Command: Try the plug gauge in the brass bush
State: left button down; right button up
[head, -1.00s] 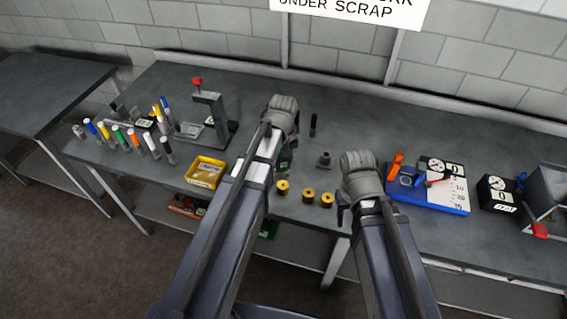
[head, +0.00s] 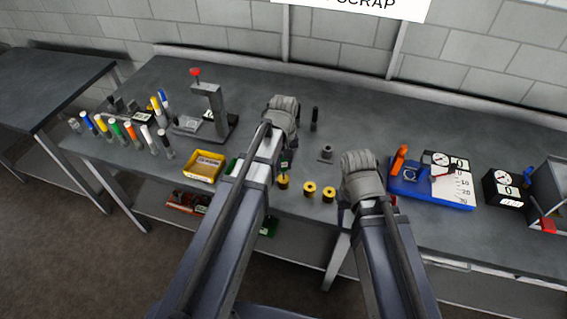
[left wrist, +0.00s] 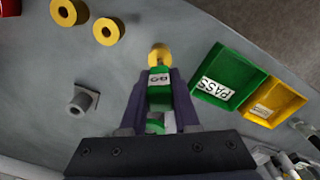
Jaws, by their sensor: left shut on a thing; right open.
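My left gripper (left wrist: 160,112) is shut on the plug gauge (left wrist: 160,88), which has a green handle with a white GO label. The gauge also shows in the head view (head: 284,164), just above the leftmost of three brass bushes (head: 283,182). In the left wrist view that brass bush (left wrist: 158,52) lies right at the gauge's far end. I cannot tell whether the tip is in the bore or only over it. The other two bushes (head: 309,189) (head: 328,195) stand to its right. My right gripper (head: 341,214) is open, mostly hidden by its arm, near the bench's front edge.
A green PASS tray (left wrist: 222,84) and a yellow tray (left wrist: 274,103) lie beside the gauge. A grey stub on a square base (head: 326,152) stands behind the bushes. Pens, a press stand (head: 210,112) and a blue gauge board (head: 432,190) are further off.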

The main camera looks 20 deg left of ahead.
pick_arm(q)
jog(key=shift+f+b, duration=0.85)
jog(key=shift+b, duration=0.05)
dwell(1.5)
jog(key=shift+r, duration=0.15)
dwell(0.7)
jog(key=shift+r+p, duration=2.55)
jog(key=shift+p, duration=0.15)
